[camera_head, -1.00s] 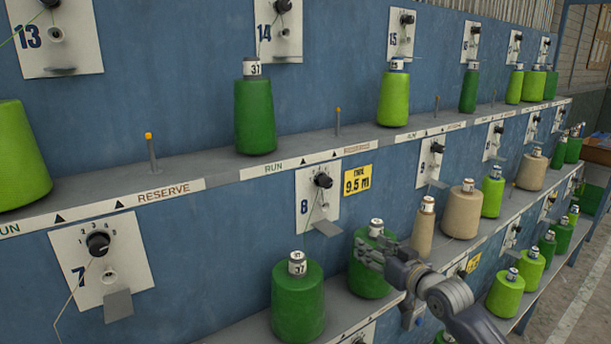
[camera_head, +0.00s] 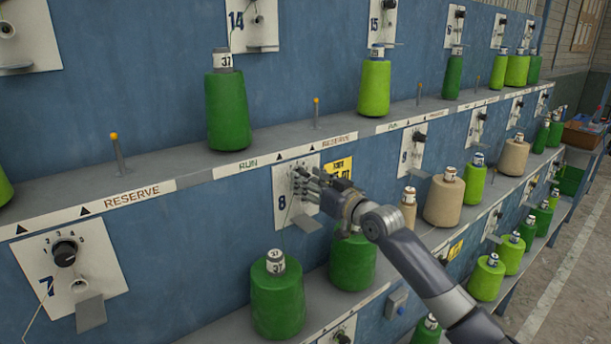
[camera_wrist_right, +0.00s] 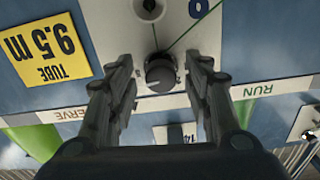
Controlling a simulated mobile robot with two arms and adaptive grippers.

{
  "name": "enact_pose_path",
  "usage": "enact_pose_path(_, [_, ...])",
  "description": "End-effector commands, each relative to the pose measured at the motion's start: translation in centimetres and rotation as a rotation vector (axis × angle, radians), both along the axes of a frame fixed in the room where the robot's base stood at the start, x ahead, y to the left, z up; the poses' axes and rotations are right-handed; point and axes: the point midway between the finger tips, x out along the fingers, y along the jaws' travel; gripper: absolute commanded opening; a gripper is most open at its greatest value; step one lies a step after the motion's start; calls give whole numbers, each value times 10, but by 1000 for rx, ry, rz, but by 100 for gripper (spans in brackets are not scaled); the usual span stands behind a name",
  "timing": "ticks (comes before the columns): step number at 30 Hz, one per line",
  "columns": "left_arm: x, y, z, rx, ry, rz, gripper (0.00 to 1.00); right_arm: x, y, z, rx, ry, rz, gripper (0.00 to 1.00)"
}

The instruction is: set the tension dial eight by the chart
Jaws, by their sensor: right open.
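The tension dial eight is a black knob on a white plate (camera_head: 282,200) marked 8; my right gripper hides most of it in the head view. In the right wrist view the knob (camera_wrist_right: 160,72) sits between the two fingers, with a gap on each side. My right gripper (camera_head: 305,180) is open in front of the plate, and its fingertips also show in the wrist view (camera_wrist_right: 160,75). The chart is not identifiable in these frames. My left gripper is out of view.
A yellow tube label (camera_head: 338,166) reading 9.5 m is partly behind my right gripper. Green cones (camera_head: 277,297) stand on the lower shelf below. Plate seven (camera_head: 70,265) with its own dial is at left. A shelf edge strip (camera_head: 245,165) runs just above plate eight.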

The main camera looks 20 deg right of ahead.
Motion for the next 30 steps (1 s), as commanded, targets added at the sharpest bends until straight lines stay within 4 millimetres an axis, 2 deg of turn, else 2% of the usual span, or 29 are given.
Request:
enact_pose_path(6, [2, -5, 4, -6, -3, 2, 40, 13, 5, 1, 0, 0, 0, 46])
enact_pose_path(16, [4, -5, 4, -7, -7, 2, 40, 15, 6, 0, -1, -1, 0, 46])
enact_pose_path(17, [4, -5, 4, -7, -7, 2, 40, 15, 6, 0, -1, -1, 0, 42])
enact_pose_path(22, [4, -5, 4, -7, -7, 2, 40, 15, 6, 0, -1, 0, 0, 3])
enact_pose_path(30, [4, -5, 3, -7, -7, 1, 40, 15, 5, -1, -10, -5, -1, 2])
